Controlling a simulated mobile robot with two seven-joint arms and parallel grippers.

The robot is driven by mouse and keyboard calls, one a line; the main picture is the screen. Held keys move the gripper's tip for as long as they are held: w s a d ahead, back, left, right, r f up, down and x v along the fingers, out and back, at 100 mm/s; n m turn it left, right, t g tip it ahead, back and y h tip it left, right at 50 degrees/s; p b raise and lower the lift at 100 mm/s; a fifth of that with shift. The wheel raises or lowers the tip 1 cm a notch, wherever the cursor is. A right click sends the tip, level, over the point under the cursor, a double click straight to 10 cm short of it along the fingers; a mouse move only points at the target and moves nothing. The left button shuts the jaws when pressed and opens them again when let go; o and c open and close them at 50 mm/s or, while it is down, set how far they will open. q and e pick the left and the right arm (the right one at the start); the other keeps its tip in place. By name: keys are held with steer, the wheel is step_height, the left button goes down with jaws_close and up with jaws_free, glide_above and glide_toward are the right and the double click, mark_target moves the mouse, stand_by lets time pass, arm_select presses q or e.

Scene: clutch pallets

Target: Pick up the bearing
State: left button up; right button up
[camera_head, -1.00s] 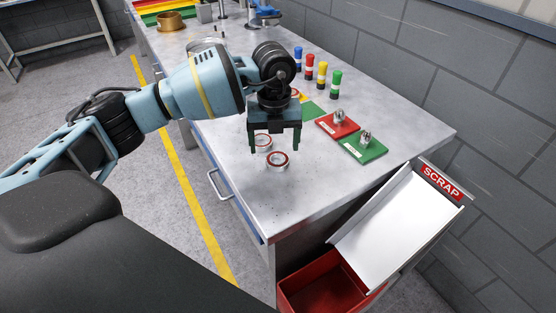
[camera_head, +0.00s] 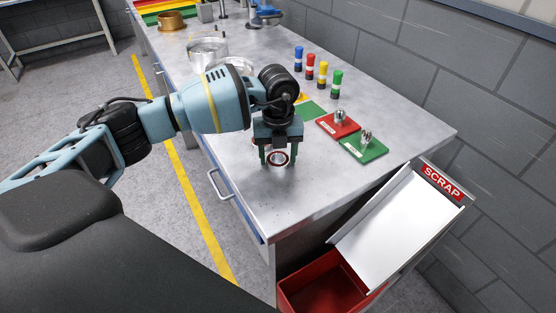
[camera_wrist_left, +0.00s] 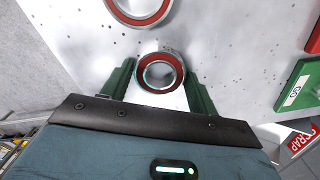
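A bearing, a steel ring with a red face (camera_head: 278,159), is at the near part of the grey workbench. My left gripper (camera_head: 278,157) points down over it, with one green finger on each side. In the left wrist view the same bearing (camera_wrist_left: 160,88) sits between the fingertips (camera_wrist_left: 160,80), and both fingers appear to touch its rim. I cannot tell whether it is lifted off the bench. A second red-faced bearing (camera_wrist_left: 138,8) lies just beyond it; in the head view it is mostly hidden behind the left gripper. My right gripper is not in view.
A red pallet (camera_head: 338,124) and a green pallet (camera_head: 363,150), each with a metal part, lie to the right. Several coloured cylinders (camera_head: 322,70) stand behind. A scrap chute (camera_head: 385,215) leads to a red bin (camera_head: 330,290). The bench's near corner is clear.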

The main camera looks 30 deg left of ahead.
arm_select(q)
steer(key=c, duration=0.7)
steer(key=shift+o, duration=0.2)
steer(key=shift+r, duration=0.1)
steer(key=shift+r, duration=0.45)
steer(key=r, duration=0.2)
steer(key=shift+s+a+r, duration=0.3)
steer(key=shift+a, duration=0.05)
steer(key=s+a+r, duration=0.1)
steer(key=s+a, duration=0.9)
steer(key=s, duration=0.1)
steer(key=shift+r+b, duration=0.2)
steer(key=shift+b, duration=0.1)
steer(key=shift+s, duration=0.1)
